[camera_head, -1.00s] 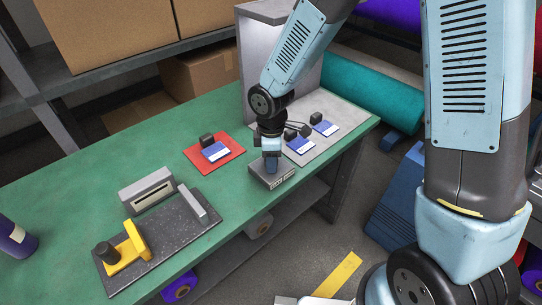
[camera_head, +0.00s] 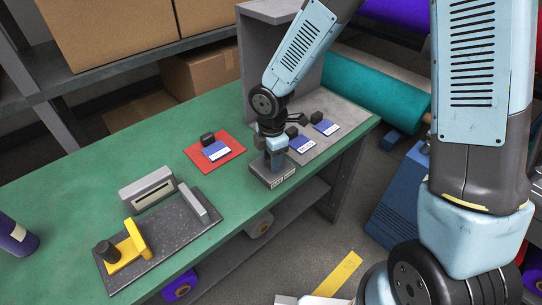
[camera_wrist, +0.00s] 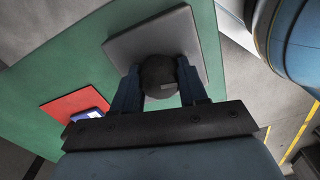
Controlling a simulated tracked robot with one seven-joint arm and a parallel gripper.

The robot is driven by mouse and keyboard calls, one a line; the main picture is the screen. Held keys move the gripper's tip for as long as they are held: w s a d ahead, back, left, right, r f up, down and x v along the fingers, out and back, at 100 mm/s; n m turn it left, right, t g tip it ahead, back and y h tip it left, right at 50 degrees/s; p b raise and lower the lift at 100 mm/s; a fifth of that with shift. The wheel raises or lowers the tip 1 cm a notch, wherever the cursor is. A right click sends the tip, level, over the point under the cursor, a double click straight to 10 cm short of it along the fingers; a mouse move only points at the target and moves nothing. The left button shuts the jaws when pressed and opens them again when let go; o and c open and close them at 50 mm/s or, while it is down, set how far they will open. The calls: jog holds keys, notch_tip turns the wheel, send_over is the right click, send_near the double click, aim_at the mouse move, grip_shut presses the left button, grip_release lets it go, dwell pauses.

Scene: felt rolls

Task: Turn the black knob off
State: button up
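The black knob (camera_wrist: 158,72) sits on the top of a grey box in the wrist view, with a small light mark on it. In the head view the grey box (camera_head: 273,179) with a pale front label stands at the green table's front edge, and my gripper hides the knob. My gripper (camera_head: 275,165) points down over the box. In the wrist view its two dark fingers (camera_wrist: 160,88) stand on either side of the knob, very close to it. I cannot tell whether they press on it.
A red mat (camera_head: 231,152) with a black block and a blue card lies left of the box. A grey board (camera_head: 345,112) behind it holds more black blocks and cards. A dark board (camera_head: 188,235) with a yellow bracket (camera_head: 131,245) is at the left.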

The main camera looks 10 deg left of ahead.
jog(key=shift+o, duration=1.3)
jog(key=shift+d+f, duration=0.1)
jog(key=shift+d, duration=0.1)
jog(key=shift+m, duration=0.5)
jog(key=shift+s, duration=0.1)
jog(key=c, duration=1.1)
jog(key=o, duration=1.1)
